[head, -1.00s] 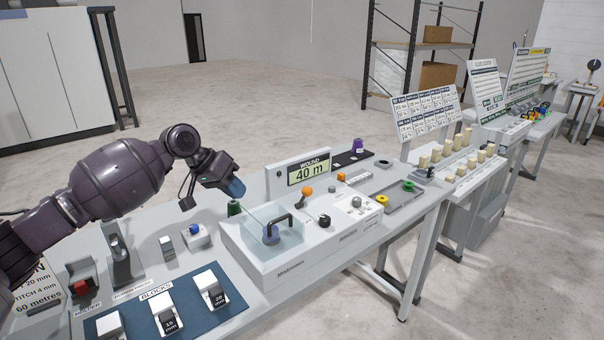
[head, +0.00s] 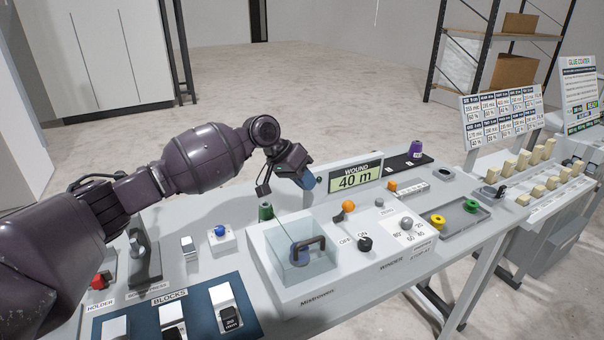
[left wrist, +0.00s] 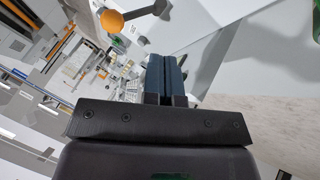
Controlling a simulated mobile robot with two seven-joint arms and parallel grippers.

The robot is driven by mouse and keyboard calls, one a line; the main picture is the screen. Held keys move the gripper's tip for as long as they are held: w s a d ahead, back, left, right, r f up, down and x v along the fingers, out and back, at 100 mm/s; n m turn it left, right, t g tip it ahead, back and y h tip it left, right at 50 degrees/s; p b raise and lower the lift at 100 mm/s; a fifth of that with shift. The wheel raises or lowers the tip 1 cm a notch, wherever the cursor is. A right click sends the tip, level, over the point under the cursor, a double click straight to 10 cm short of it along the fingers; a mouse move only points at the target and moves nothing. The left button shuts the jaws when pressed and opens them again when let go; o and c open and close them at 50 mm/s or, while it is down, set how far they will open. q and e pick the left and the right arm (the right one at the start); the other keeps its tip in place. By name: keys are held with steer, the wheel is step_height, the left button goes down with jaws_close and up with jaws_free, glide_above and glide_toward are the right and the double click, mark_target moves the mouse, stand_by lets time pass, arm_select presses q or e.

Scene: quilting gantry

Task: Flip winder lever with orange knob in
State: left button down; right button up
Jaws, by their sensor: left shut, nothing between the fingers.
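The winder lever with its orange knob (head: 348,206) stands on the winder's white top panel, just below the display. Its orange knob (left wrist: 111,21) also shows at the top of the left wrist view, with a grey stem running to the right. My left gripper (head: 308,183) is above the panel, to the left of the knob and apart from it. Its blue fingers (left wrist: 166,75) are closed together and hold nothing. An OFF/ON marking is printed beside the lever. My right gripper is not in view.
A black knob (head: 364,244) and a grey dial (head: 406,224) sit close to the lever. The display (head: 356,179) reads "WOUND 40 m".

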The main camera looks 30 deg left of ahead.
mark_target(344, 211)
arm_select(q)
steer(key=x, duration=0.5)
steer(key=shift+r, duration=0.1)
steer(key=d, duration=0.3)
steer(key=shift+s, duration=0.15)
steer(key=shift+s+d+p, duration=0.1)
steer(key=shift+d+p, duration=0.2)
steer(key=shift+d, duration=0.2)
steer(key=shift+s+d+r+p, duration=0.15)
steer(key=shift+d+p, duration=0.15)
steer(key=shift+p, duration=0.15)
steer(key=shift+s+d+p, duration=0.2)
steer(key=shift+d+p, duration=0.2)
steer(key=shift+p, duration=0.1)
steer(key=shift+d+f, duration=0.1)
steer(key=shift+f, duration=0.1)
steer(key=shift+s+d, duration=0.1)
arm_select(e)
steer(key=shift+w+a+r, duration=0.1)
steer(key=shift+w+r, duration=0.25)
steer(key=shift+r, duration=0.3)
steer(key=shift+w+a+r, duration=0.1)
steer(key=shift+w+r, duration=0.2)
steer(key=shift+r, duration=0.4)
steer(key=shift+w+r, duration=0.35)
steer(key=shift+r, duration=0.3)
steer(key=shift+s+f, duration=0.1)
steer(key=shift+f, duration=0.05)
